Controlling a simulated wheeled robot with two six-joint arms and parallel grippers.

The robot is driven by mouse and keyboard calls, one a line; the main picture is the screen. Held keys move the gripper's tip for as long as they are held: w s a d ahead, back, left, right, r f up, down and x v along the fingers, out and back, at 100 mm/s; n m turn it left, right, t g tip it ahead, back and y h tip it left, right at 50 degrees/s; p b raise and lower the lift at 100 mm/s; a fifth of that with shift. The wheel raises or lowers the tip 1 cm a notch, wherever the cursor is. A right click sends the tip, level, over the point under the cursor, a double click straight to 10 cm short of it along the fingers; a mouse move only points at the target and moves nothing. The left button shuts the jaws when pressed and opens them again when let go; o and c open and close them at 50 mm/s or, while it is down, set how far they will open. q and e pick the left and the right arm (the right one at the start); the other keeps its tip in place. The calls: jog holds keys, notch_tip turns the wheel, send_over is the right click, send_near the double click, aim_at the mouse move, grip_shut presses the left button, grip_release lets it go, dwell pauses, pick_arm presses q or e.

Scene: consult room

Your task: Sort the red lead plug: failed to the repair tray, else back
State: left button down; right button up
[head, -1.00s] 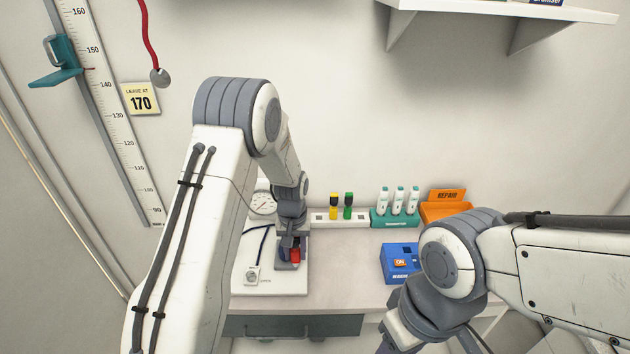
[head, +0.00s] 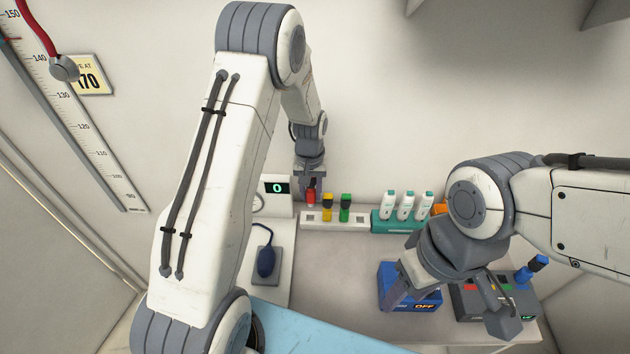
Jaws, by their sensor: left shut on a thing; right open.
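My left gripper (head: 311,188) is shut on the red lead plug (head: 311,197). It holds the plug upright at the left end of the white rack (head: 322,221). I cannot tell whether the plug is seated in the rack or just above it. A yellow plug (head: 327,207) and a green plug (head: 345,207) stand in the rack to its right. The orange repair tray (head: 439,208) is mostly hidden behind my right arm. My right gripper (head: 450,306) is open and empty, in front of the blue box (head: 390,275), whose visible label reads OFF.
A teal holder (head: 385,224) with white bottles stands right of the rack. A dark box (head: 468,306) with a blue plug (head: 538,264) is at right. The middle table (head: 335,265) is clear.

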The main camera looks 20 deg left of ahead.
aim_at(310, 202)
pick_arm(q)
jog(key=shift+a+f+b, duration=0.2)
jog(key=shift+f+b, duration=0.55)
jog(key=shift+f, duration=0.25)
jog(key=shift+f+b, duration=0.95)
jog(key=shift+f, duration=0.3)
jog(key=shift+s+d, duration=0.1)
jog(key=shift+s, duration=0.1)
jog(key=shift+f+b, duration=1.1)
jog(key=shift+f, duration=0.55)
jog(key=shift+c, duration=2.2)
grip_release()
jog(key=shift+r, duration=0.1)
